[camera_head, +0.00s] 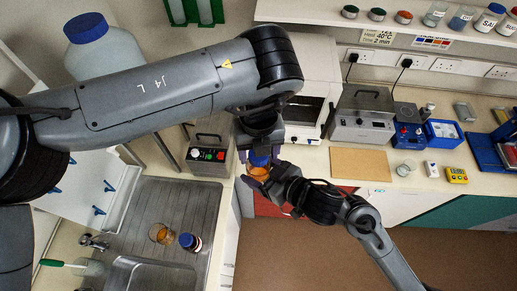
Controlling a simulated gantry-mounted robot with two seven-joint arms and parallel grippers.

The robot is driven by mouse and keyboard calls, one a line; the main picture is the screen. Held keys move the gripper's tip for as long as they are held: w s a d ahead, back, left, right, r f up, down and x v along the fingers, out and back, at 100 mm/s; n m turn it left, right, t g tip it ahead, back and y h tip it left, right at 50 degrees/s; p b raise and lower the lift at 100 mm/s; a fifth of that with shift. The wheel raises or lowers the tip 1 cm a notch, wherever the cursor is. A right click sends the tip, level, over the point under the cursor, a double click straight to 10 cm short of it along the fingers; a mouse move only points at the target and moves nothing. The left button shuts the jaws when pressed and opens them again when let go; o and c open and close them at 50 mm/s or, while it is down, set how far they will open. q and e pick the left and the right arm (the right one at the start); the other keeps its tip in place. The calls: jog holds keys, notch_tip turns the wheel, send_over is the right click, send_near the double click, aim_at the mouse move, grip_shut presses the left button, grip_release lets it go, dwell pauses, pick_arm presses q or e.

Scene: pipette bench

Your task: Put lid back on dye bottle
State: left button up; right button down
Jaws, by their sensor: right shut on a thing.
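The dye bottle (258,172), small with orange contents, is held in the air near the front edge of the bench. My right gripper (264,177) comes from the lower right and is shut on it. A blue lid (259,160) shows at the top of the bottle; I cannot tell whether it is seated or just above the neck. My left gripper (260,153) points down from above, right at the lid. Its fingers are dark and partly hidden by the arm, so I cannot tell if they grip it.
A control box (209,155) is left of the grippers, a wooden board (359,164) right. Open floor lies below right.

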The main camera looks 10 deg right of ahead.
pick_arm(q)
jog(key=shift+o, duration=0.4)
jog(key=shift+r, duration=2.25)
jog(key=shift+c, duration=0.4)
jog(key=shift+r+n, duration=0.65)
jog(key=shift+n, duration=0.45)
notch_tip(320, 180, up, 2)
jog(key=n, duration=0.3)
jog(key=shift+r+n, duration=0.1)
jog(key=shift+n, duration=0.3)
jog(key=shift+f, duration=4.05)
